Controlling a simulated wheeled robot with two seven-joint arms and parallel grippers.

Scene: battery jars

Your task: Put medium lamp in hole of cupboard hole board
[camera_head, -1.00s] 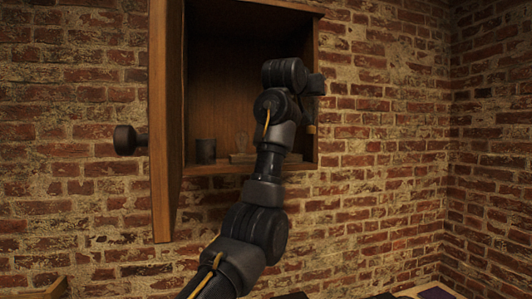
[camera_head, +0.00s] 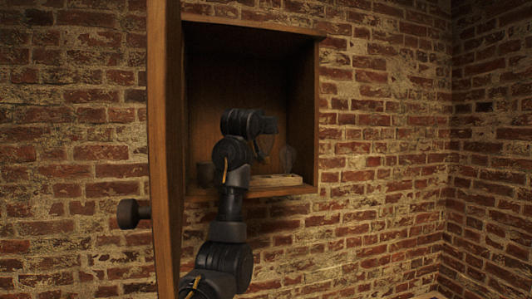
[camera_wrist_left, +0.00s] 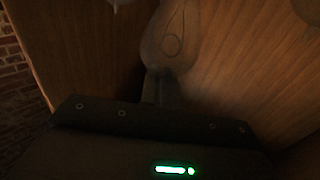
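The cupboard (camera_head: 318,110) hangs open on the brick wall. Inside, the pale hole board (camera_head: 275,181) lies on its floor, partly hidden by my left arm. One lamp (camera_head: 288,160) stands upright at the board's right end. My left gripper (camera_head: 264,138) is inside the cupboard above the board. In the left wrist view a glass lamp (camera_wrist_left: 172,38) sits at the fingers (camera_wrist_left: 161,88), which appear shut on its narrow base. Its size cannot be compared surely. Holes in the board are not clear. My right gripper is not in view.
The cupboard door (camera_head: 165,150) stands open at the left, with a dark round knob (camera_head: 130,212). Parts of two more bulbs show at the left wrist view's top edge (camera_wrist_left: 305,8).

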